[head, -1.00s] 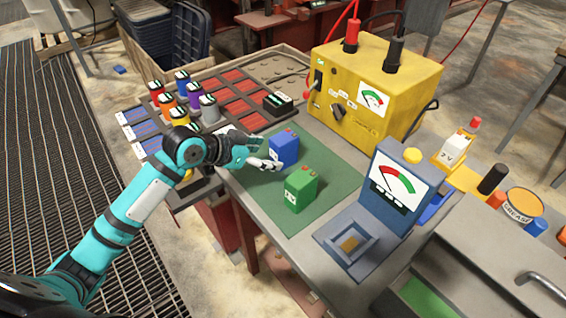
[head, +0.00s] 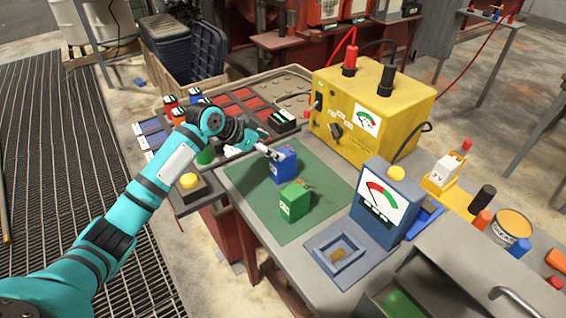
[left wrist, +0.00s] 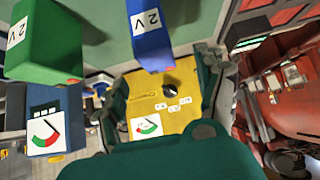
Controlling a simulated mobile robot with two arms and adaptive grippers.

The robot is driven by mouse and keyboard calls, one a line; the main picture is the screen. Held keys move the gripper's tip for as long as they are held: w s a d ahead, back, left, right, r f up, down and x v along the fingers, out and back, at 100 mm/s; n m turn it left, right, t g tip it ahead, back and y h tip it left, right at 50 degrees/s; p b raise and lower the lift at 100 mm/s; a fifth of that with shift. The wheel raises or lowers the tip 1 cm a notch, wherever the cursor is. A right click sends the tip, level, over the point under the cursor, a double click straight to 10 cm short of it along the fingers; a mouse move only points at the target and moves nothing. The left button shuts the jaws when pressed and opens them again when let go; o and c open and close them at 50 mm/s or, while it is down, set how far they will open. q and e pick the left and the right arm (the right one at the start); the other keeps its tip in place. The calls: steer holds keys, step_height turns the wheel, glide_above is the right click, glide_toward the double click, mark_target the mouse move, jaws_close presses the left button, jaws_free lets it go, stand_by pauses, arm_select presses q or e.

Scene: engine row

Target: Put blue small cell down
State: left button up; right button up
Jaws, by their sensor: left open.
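The blue small cell (head: 284,166) stands upright on the green mat (head: 248,190) of the bench. A "2 V" label shows on it in the left wrist view (left wrist: 151,38). My left gripper (head: 270,151) is open at the upper left side of the blue cell; whether a finger touches it I cannot tell. In the left wrist view its two dark fingers (left wrist: 160,80) are spread wide, with the blue cell in the gap beyond them. A green cell (head: 294,203) stands just in front of the blue one. My right gripper is out of view.
A yellow charger box (head: 345,115) with red and black terminals stands behind the mat. A blue meter with a square tray (head: 340,252) is at the right. A rack of red slots (head: 240,100) with several cells lies behind left. The mat's front left is clear.

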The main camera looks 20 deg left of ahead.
mark_target(283, 152)
arm_select(q)
steer(key=shift+w+d+f, duration=0.2)
steer(key=shift+w+f, duration=0.2)
steer(key=shift+f, duration=0.05)
steer(key=shift+w+d+f+p, duration=0.2)
steer(key=shift+d+f+p, duration=0.05)
steer(key=shift+p, duration=0.05)
steer(key=p+x, duration=0.1)
steer(key=x, duration=0.2)
steer(key=shift+w+d+f, duration=0.1)
steer(key=shift+d, duration=0.2)
steer(key=shift+w+d+f, duration=0.15)
steer(key=shift+w+f, duration=0.1)
steer(key=shift+f, duration=0.1)
steer(key=shift+s, duration=0.1)
steer(key=c, duration=0.5)
jaws_close()
steer(key=shift+r, duration=0.15)
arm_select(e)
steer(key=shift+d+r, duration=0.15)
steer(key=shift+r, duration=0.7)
